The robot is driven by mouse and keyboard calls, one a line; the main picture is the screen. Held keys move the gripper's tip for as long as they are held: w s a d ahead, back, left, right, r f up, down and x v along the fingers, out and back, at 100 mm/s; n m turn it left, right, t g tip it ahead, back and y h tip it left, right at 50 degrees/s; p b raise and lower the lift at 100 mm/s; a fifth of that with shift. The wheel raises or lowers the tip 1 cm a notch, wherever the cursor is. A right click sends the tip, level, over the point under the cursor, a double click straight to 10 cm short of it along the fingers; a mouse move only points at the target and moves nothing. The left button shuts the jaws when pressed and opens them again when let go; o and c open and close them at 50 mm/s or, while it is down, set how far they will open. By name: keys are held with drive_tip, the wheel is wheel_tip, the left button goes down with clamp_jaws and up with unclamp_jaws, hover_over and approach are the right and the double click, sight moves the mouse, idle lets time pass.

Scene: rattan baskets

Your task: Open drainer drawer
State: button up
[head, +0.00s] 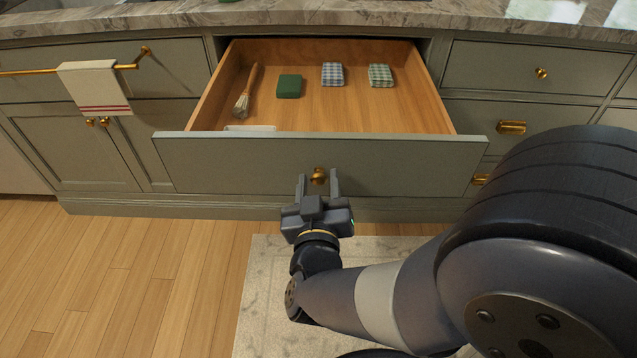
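The drawer (400,165) is pulled well out of the grey-green cabinet, and its wooden inside (340,110) shows. A round brass knob (318,175) sits in the middle of its front. My gripper (318,186) is at the knob, with one finger on each side of it. A gap shows between the fingers; whether they touch the knob is too small to tell. Inside the drawer lie a brush (245,96) with a wooden handle, a green block (289,86), a blue checked block (332,74) and a green checked block (381,75).
A stone countertop (380,18) runs above the drawer. A white towel (95,88) hangs on a brass rail at left. Other closed drawers (535,70) with brass handles are at right. A pale rug (262,300) lies on the wooden floor (130,270), which is clear at left.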

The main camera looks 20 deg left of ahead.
drive_tip(key=shift+o, duration=0.7)
drive_tip(key=p+v, duration=0.1)
drive_tip(key=v, duration=0.9)
drive_tip(key=shift+s+p, duration=0.35)
drive_tip(key=shift+s, duration=0.05)
drive_tip(key=shift+w, duration=0.15)
drive_tip(key=b+x, duration=0.1)
drive_tip(key=x, duration=0.8)
drive_tip(key=shift+w+b, duration=0.25)
drive_tip(key=shift+b, duration=0.1)
drive_tip(key=shift+w+a, duration=0.1)
drive_tip(key=shift+w, duration=0.45)
drive_tip(key=shift+a, duration=0.1)
